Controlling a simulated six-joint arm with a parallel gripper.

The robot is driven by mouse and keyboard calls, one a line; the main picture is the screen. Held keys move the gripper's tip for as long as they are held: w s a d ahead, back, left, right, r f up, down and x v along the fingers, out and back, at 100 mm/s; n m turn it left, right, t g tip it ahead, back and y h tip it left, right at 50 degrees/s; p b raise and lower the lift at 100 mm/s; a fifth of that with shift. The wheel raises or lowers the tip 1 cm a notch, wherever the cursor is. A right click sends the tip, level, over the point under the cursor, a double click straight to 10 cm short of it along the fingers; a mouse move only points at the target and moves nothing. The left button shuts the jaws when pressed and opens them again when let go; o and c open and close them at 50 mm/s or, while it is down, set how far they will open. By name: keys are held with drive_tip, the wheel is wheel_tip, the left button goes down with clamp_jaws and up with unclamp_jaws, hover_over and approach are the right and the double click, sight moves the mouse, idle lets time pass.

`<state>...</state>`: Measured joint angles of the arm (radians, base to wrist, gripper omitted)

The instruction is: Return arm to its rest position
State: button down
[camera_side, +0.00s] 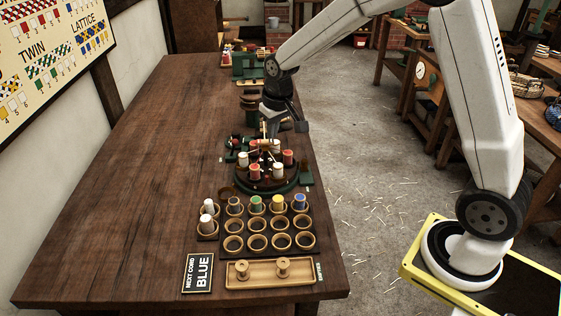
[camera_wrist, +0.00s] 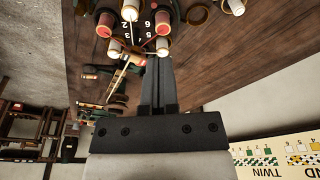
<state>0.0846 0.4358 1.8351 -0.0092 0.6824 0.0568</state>
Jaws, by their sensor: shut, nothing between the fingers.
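My gripper (camera_wrist: 158,106) is shut and empty. In the side view my gripper (camera_side: 270,128) hangs just above the far side of a round green braiding stand (camera_side: 268,184). White and red bobbins stand around that stand. In the wrist view the fingers point toward the numbered disc (camera_wrist: 148,22) with white and red bobbins around it. My arm reaches out over the table from its base at the right. I cannot tell whether the fingertips touch anything.
A rack of round cups (camera_side: 257,241) holds white, green, yellow and blue bobbins in front of the stand. A wooden tray (camera_side: 270,281) with two empty spools and a BLUE sign (camera_side: 198,273) lie nearer. A green machine (camera_side: 247,64) stands beyond. The table's left half is clear.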

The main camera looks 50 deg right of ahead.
drive_tip(key=w+d+m, duration=0.1)
drive_tip(key=w+d, duration=0.5)
drive_tip(key=w, duration=0.6)
drive_tip(key=shift+f, duration=0.2)
drive_tip(key=shift+w+f, duration=0.1)
drive_tip(key=shift+f, duration=0.1)
drive_tip(key=shift+f, duration=3.15)
drive_tip(key=shift+f, duration=1.45)
drive_tip(key=shift+r, duration=0.15)
idle(0.4)
wheel_tip(320, 180, up, 8)
idle(1.1)
